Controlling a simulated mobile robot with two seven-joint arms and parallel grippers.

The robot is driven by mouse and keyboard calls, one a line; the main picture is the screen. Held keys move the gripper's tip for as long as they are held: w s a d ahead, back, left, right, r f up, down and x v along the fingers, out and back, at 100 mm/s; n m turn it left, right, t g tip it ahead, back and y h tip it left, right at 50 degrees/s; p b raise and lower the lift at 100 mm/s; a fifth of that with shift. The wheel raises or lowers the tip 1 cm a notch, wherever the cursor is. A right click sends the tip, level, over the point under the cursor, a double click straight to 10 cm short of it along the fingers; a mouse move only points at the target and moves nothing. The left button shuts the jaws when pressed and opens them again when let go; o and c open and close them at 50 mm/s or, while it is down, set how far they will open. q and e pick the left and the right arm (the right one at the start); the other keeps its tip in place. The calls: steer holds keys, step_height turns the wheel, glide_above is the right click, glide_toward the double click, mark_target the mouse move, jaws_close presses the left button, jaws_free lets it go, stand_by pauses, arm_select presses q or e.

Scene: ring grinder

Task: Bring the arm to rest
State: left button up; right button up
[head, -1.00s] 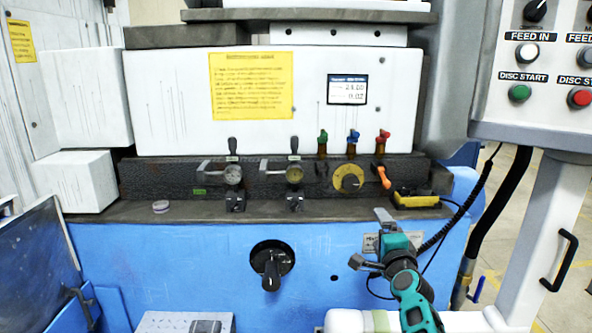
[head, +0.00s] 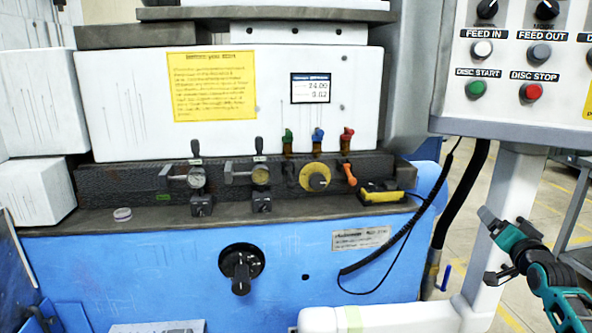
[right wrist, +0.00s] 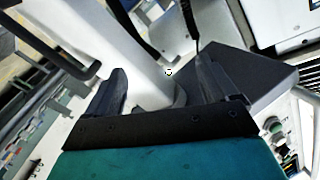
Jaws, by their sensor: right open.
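My right gripper (head: 486,248) is at the right of the head view, in front of the white post under the control panel. Its arm comes in from the lower right corner. In the right wrist view, its two dark fingers (right wrist: 160,88) stand apart with nothing between them. The white post shows behind them, and I cannot tell the distance to it. My left gripper does not show in either view.
The control panel (head: 520,75) hangs at the upper right on its white post (head: 490,220). The blue grinder (head: 150,265) fills the left and middle, with a row of levers and a yellow dial (head: 313,178). Open floor shows at the far right.

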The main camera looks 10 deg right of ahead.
steer(key=s+a+f+n+g+y, duration=0.2)
steer(key=s+a+f+n, duration=0.35)
steer(key=f, duration=0.25)
steer(key=s+a+f+n+g+y, duration=0.1)
steer(key=s+a+f+n+y, duration=0.1)
steer(key=s+a+f+n, duration=0.45)
steer(key=s+a+f+n+g+y, duration=0.2)
steer(key=s+a+f+n, duration=0.1)
steer(key=s+a+f, duration=0.5)
steer(key=s+a+f+n+g+y, duration=0.15)
steer(key=s+a+f, duration=0.35)
steer(key=s, duration=0.6)
steer(key=a+m, duration=0.4)
steer(key=a, duration=0.7)
steer(key=shift+w+r+m, duration=0.3)
steer(key=shift+r+m, duration=0.05)
steer(key=shift+a+h, duration=0.1)
steer(key=shift+h, duration=0.15)
